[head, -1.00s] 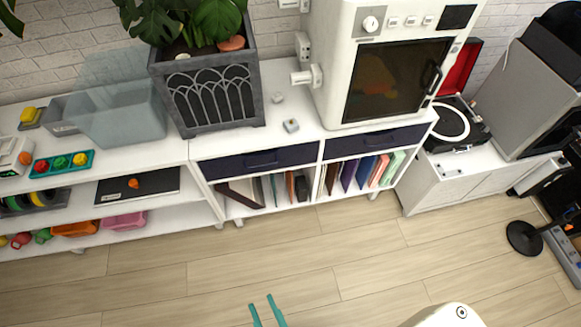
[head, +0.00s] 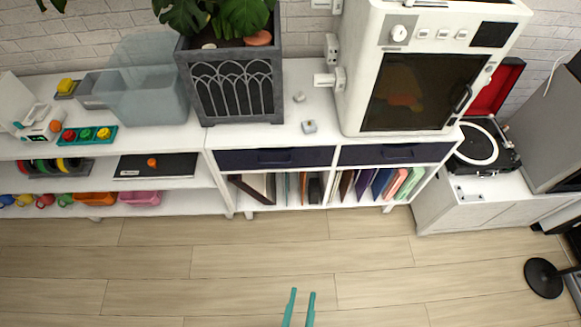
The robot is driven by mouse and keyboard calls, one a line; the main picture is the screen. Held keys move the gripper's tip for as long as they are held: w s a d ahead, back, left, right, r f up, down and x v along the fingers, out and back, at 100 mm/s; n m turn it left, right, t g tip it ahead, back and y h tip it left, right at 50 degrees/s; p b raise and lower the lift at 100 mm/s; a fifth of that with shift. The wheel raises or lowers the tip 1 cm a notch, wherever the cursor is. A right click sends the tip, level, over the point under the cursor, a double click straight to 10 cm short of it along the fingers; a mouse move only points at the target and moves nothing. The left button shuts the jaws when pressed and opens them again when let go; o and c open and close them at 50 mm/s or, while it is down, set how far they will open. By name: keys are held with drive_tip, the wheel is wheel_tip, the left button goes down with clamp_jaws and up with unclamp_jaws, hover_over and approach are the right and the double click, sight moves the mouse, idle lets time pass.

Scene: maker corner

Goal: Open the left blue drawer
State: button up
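The left blue drawer (head: 240,159) is a dark navy front in the white cabinet, below the planter, and it looks closed. Its dark handle (head: 275,157) sits near the middle of the front. A second navy drawer (head: 385,153) is to its right, also closed. My gripper (head: 302,293) shows as two teal fingers at the bottom of the head view. The fingers are apart with floor visible between them, and nothing is held. It is well in front of the cabinet, over the floor, and touches no drawer.
A grey planter (head: 232,95) and a white machine with a dark window (head: 420,92) stand on the cabinet top. Books fill the shelves below the drawers. Open shelves (head: 185,208) lie left, and a turntable (head: 480,145) lies right. The wooden floor (head: 230,265) in front is clear.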

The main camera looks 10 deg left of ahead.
drive_tip(key=w+a+f+m+t+h, duration=0.1)
drive_tip(key=w+a+f+m, duration=0.55)
drive_tip(key=w, duration=0.45)
drive_tip(key=w+a+f+m+t+h, duration=0.1)
drive_tip(key=w+a+f+m+t, duration=0.1)
drive_tip(key=w+a+f+m, duration=0.65)
drive_tip(key=w+a+f+m+t, duration=0.15)
drive_tip(key=w+a+m, duration=0.4)
drive_tip(key=w, duration=0.85)
drive_tip(key=x, duration=1)
drive_tip(key=shift+w+d+h, duration=0.15)
drive_tip(key=shift+w+h, duration=0.05)
drive_tip(key=shift+h, duration=0.2)
drive_tip(key=shift+n, duration=0.25)
drive_tip(key=shift+c, duration=0.5)
clamp_jaws()
